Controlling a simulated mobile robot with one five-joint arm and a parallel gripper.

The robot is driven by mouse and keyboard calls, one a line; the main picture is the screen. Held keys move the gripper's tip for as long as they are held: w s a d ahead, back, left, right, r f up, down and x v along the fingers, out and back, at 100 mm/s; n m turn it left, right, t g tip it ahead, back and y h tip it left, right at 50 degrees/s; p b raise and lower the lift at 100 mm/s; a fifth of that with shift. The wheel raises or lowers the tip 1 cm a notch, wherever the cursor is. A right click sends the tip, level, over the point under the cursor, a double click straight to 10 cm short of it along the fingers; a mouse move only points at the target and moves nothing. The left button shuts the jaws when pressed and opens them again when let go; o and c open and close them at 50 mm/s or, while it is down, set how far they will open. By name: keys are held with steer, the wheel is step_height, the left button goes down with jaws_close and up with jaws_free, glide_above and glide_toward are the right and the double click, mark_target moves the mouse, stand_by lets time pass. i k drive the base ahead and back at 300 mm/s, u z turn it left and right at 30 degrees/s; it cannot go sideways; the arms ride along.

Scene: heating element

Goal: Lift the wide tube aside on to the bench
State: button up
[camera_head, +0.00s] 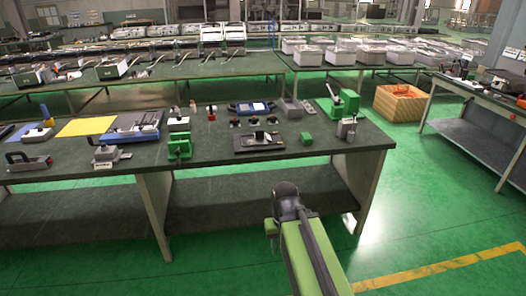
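I cannot surely pick out the wide tube; the parts on the bench (225,155) are small in this view. Near the bench's right end stands a green device (340,103) with a grey metal piece (346,130) in front of it. A dark fixture (258,142) lies left of these, with a small green block (307,138) beside it. My arm reaches up from the bottom, and its end with my gripper (272,240) is in front of the bench, below the bench top and apart from everything on it. The fingers are too small and hidden to read.
Bare bench top shows between items and along the front edge. An orange crate (398,102) and another table (480,105) stand right.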

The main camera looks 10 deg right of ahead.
mark_target(262, 138)
steer(key=z, duration=0.25)
steer(key=k, duration=0.2)
steer(key=u, duration=0.95)
steer(key=i, duration=2.1)
steer(key=z, duration=0.1)
